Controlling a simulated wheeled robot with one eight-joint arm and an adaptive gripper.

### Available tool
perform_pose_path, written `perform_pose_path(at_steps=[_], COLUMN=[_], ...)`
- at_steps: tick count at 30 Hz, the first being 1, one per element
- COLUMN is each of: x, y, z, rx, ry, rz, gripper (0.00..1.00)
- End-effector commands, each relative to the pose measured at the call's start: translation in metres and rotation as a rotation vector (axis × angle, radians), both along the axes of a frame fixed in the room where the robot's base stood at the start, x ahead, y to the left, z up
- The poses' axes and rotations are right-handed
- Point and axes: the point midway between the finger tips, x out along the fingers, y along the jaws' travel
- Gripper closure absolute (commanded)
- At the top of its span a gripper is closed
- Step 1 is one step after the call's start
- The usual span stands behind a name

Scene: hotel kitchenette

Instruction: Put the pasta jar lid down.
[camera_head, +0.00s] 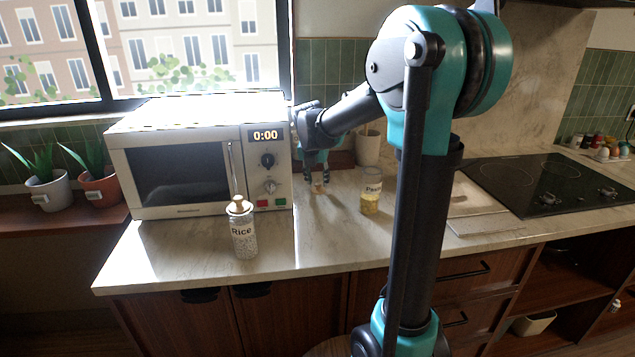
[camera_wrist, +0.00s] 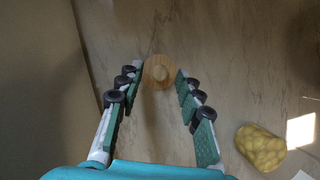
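The pasta jar lid (camera_wrist: 159,73), a round wooden disc with a knob, lies on the counter in the wrist view, between my fingertips. It shows small below the fingers in the head view (camera_head: 318,188). My gripper (camera_wrist: 159,69) is open, with a finger on each side of the lid and narrow gaps to it. In the head view my gripper (camera_head: 318,172) points down beside the microwave. The pasta jar (camera_head: 371,194) stands without a lid to the right; its yellow pasta also shows in the wrist view (camera_wrist: 260,148).
The microwave (camera_head: 198,160) stands close on the left. A rice jar (camera_head: 243,230) with its wooden lid on stands in front of it. A beige pot (camera_head: 367,148) is behind, and a cooktop (camera_head: 550,180) is at right. The front counter between the jars is clear.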

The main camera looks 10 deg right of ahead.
Motion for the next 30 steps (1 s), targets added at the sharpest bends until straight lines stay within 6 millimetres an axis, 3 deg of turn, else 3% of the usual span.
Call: perform_pose_path(at_steps=[6,12,30], x=[-0.014,-0.021,-0.022], y=[0.005,0.009,0.009], z=[0.034,0.054,0.057], rx=[0.000,0.000,0.000], ry=[0.000,0.000,0.000], rz=[0.001,0.001,0.000], gripper=[0.64,0.64,0.64])
